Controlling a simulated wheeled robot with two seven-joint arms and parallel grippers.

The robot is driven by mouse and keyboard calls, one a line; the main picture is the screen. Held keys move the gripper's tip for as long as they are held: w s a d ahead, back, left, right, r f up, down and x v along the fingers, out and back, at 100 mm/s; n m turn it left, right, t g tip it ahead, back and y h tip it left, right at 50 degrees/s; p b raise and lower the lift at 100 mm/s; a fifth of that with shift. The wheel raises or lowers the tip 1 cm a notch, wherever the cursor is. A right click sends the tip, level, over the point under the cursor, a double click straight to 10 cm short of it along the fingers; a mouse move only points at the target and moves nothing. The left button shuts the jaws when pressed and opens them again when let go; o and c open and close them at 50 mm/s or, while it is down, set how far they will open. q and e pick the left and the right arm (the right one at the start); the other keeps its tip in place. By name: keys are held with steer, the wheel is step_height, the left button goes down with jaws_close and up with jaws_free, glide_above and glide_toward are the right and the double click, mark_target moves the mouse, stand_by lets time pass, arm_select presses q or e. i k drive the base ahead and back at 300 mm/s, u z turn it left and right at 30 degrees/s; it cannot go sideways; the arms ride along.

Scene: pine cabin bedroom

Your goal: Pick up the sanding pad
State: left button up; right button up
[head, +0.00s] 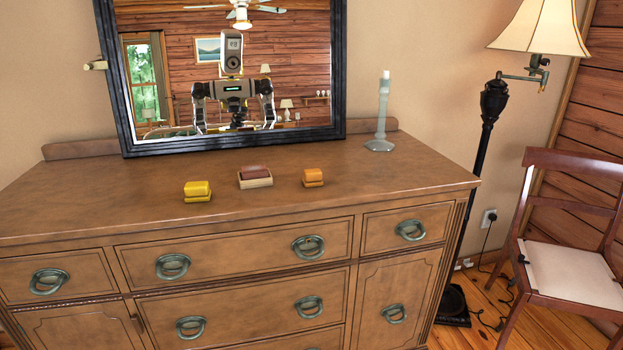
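Three small block-shaped things sit apart in a loose row on top of the wooden dresser (120,215). At the left is a yellow block (197,191). In the middle is a block with a reddish-brown top and a pale beige lower part (255,178), a little larger than the others. At the right is an orange block (313,178). I cannot tell for certain from this view which one is the sanding pad. Neither of my grippers shows directly in the head view.
A black-framed mirror (338,75) stands at the back of the dresser and shows my reflection. A pale candlestick (380,125) stands at the back right. A floor lamp (490,105) and a chair (570,245) are to the right. The dresser's front top area is clear.

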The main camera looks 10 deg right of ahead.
mark_target(312, 178)
steer(key=z, duration=2.05)
steer(key=i, duration=1.75)
steer(key=u, duration=3)
